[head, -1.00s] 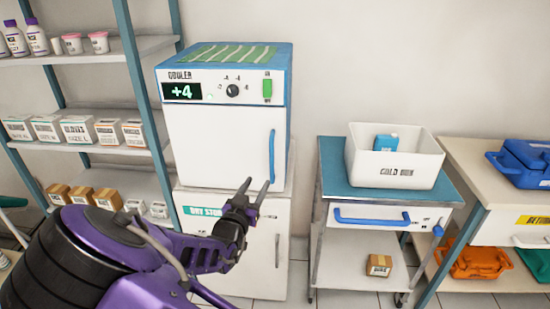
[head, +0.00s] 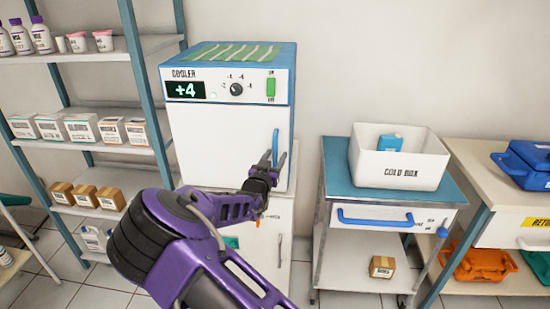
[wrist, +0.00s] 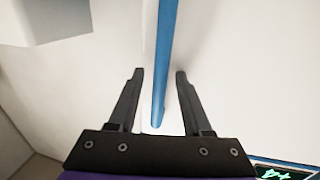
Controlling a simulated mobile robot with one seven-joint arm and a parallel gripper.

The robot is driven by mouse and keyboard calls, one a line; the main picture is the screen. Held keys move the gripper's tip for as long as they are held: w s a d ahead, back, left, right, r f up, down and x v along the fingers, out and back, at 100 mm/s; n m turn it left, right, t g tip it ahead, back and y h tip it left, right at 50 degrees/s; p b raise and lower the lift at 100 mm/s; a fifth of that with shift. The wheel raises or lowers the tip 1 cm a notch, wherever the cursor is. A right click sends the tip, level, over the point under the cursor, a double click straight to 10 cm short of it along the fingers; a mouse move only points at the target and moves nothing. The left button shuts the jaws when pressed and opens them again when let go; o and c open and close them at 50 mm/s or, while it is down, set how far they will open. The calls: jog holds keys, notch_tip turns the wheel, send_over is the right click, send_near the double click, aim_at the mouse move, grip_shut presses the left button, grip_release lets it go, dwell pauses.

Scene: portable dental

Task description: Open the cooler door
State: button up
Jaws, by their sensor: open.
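The cooler (head: 225,125) is a white cabinet with a blue top and side, and its display reads +4. Its white door (head: 215,145) is closed. A vertical blue handle (head: 275,148) is on the door's right side. My gripper (head: 272,160) is open at the lower part of the handle in the head view. In the wrist view, the handle (wrist: 163,70) runs between the two open fingers (wrist: 157,75), with a gap on both sides. The arm hides the cooler's lower edge and part of the lower cabinet.
A shelf rack (head: 140,100) with boxes and bottles stands on the left. A cart with a blue top (head: 335,170) holds a white cold box (head: 400,172) on the right. Beyond it is a bench (head: 470,165) with a blue case (head: 525,165). A little floor shows between cooler and cart.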

grip_shut()
dwell(1.4)
